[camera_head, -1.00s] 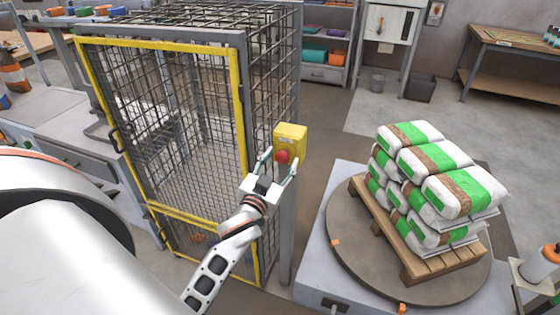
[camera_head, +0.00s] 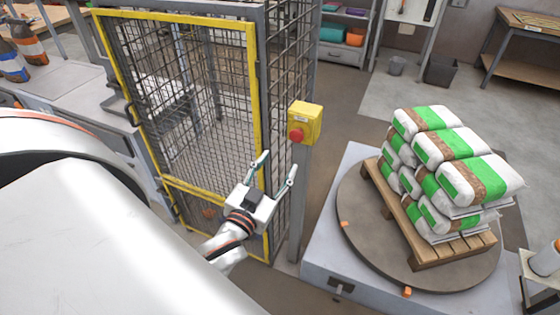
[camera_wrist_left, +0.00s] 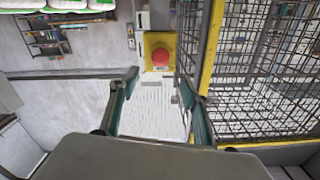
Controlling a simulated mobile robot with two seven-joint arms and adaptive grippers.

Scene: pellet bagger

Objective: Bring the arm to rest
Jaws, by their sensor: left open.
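My left gripper (camera_head: 276,168) is open and empty in the head view, in front of the yellow-framed cage door. Its two fingers also show apart in the left wrist view (camera_wrist_left: 166,85). The yellow box with a red button (camera_head: 304,123) stands on a grey post to the right of the gripper and beyond it. In the left wrist view the red button (camera_wrist_left: 161,57) shows ahead, just past the fingertips, with a gap. My right gripper is in neither view.
A mesh cage (camera_head: 215,110) with a yellow door frame stands close behind the left gripper. To the right, a round turntable (camera_head: 362,215) bears a wooden pallet (camera_head: 424,256) with several stacked green-and-white bags (camera_head: 452,145). Open floor (camera_head: 345,110) lies behind the button post.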

